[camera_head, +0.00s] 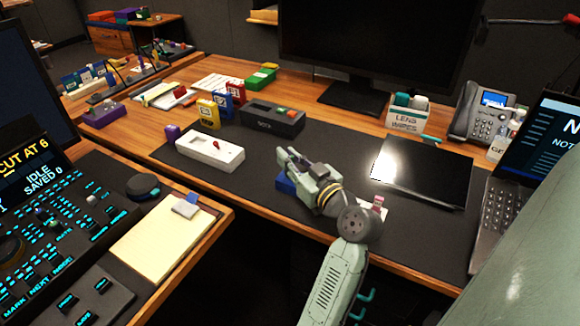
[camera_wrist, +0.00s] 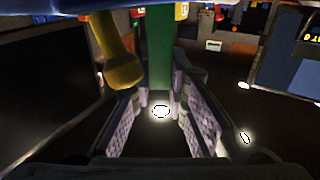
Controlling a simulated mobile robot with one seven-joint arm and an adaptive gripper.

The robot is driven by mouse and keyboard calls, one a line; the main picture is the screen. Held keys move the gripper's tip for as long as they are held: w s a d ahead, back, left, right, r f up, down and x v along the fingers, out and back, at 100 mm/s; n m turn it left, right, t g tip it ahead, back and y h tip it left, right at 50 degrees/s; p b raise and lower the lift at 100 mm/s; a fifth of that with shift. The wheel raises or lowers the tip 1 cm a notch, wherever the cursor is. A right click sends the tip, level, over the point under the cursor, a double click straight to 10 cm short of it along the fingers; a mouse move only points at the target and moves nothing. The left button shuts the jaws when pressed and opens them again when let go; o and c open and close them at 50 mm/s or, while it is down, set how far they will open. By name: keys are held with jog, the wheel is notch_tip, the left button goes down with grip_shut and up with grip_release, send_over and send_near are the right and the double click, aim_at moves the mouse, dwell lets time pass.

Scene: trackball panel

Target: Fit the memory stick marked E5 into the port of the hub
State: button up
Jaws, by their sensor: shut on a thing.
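My gripper (camera_head: 290,158) is over the dark desk mat, its fingers toward the upper left. In the wrist view its two fingers (camera_wrist: 158,105) are on either side of a green piece (camera_wrist: 160,50), shut on it. I cannot read a mark on this piece, so I cannot tell whether it is E5. A dark grey box (camera_head: 262,117), perhaps the hub, stands behind the gripper, with small red and green pieces (camera_head: 286,113) at its right end. Its port cannot be made out. A white box (camera_head: 205,155) with a small red piece (camera_head: 216,145) lies left of the gripper.
A blue object (camera_head: 285,185) sits low beside the gripper. Yellow (camera_head: 208,113), blue and red upright blocks stand left of the grey box. A dark tablet (camera_head: 425,172) lies right. Mat between grey box and gripper is clear.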

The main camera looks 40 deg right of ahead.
grip_shut()
